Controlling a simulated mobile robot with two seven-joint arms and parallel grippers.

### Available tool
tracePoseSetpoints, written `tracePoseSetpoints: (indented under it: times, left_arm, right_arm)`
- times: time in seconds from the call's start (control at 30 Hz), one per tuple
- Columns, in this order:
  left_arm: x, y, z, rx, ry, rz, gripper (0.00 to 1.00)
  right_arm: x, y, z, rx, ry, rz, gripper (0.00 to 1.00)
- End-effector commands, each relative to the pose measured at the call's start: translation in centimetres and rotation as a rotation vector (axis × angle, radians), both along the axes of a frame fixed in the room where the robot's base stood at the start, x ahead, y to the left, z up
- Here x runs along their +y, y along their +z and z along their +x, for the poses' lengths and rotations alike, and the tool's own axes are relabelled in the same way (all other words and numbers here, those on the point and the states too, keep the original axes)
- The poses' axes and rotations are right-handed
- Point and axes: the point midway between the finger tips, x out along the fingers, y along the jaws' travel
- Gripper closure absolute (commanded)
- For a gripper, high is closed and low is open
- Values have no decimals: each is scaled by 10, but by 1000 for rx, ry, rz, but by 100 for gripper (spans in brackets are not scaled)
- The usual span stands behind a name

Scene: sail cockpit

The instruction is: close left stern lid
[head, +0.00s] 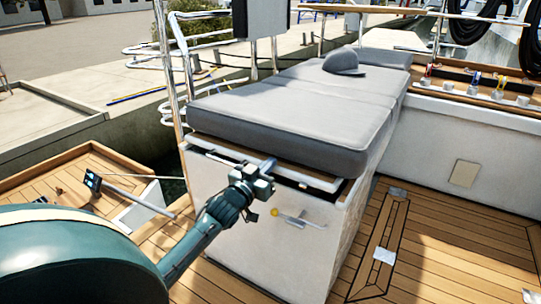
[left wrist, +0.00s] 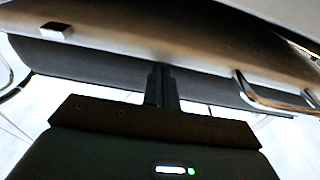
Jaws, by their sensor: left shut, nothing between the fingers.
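The left stern lid appears to be the wooden-edged top (head: 235,155) of the white bench, with a thick grey cushion (head: 290,115) on it. A dark gap shows below its front edge, so it looks slightly raised; how far is hard to tell. My left gripper (head: 268,163) is at the front edge of this top, just under the cushion. It is shut and holds nothing. In the left wrist view the shut fingers (left wrist: 161,84) point at a brown panel and dark band; contact cannot be told. My right gripper is not in view.
The white bench front (head: 250,225) has a small latch handle (head: 298,219). A metal rail (head: 325,184) runs along the bench edge. A grey cap-like thing (head: 344,61) lies on the cushion. The teak deck (head: 440,250) to the right is clear.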

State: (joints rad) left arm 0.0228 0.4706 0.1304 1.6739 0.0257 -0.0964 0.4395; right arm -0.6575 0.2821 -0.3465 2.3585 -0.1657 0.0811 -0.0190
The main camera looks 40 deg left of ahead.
Motion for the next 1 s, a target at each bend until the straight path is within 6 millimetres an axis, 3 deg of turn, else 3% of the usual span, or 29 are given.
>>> tracePoseSetpoints:
  times: [0.03,0.1,0.4,0.63,1.0]
  left_arm:
    - [0,-18,-1,2,1,-1,100]
    - [0,-30,-2,0,1,-2,100]
    - [0,-61,-3,3,1,-1,100]
    - [-1,-70,-4,17,1,-3,100]
    - [-3,-68,-4,16,-1,-6,100]
  right_arm:
    - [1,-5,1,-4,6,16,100]
    - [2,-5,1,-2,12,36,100]
    - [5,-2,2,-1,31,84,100]
    - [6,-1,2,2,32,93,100]
    - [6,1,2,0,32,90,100]
